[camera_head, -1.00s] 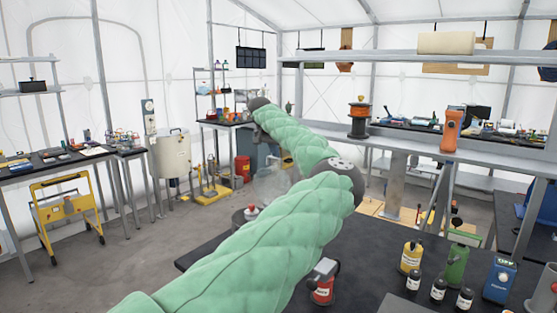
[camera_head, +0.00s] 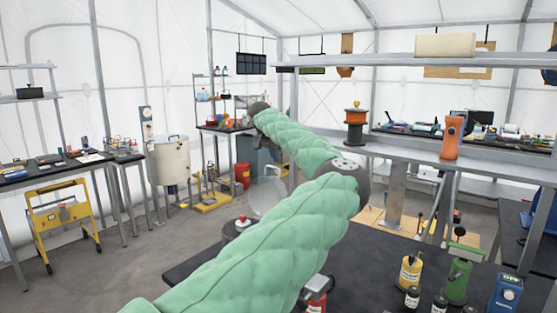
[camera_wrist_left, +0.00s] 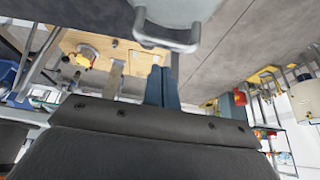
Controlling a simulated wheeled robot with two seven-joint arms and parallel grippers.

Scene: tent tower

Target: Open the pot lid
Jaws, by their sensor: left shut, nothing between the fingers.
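A clear round disc (camera_head: 267,194), which looks like the glass lid, stands tilted up beyond my left upper arm. Beside it, a dark round vessel with a red knob (camera_head: 240,223) sits at the table's left end, partly hidden by my arm. In the left wrist view, a pale surface with a grey U-shaped handle (camera_wrist_left: 166,38) is at the top, just beyond my left gripper (camera_wrist_left: 162,72). The gripper's blue fingers are shut and empty, apart from the handle in the picture. Any pot under the disc is hidden. My right gripper is not in view.
The dark table (camera_head: 375,262) holds a yellow bottle (camera_head: 410,272), a green bottle (camera_head: 458,278) and a blue box (camera_head: 505,292) at the right. A metal shelf frame (camera_head: 400,155) stands behind. A steel vat (camera_head: 170,163) and a yellow cart (camera_head: 62,215) stand left on open floor.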

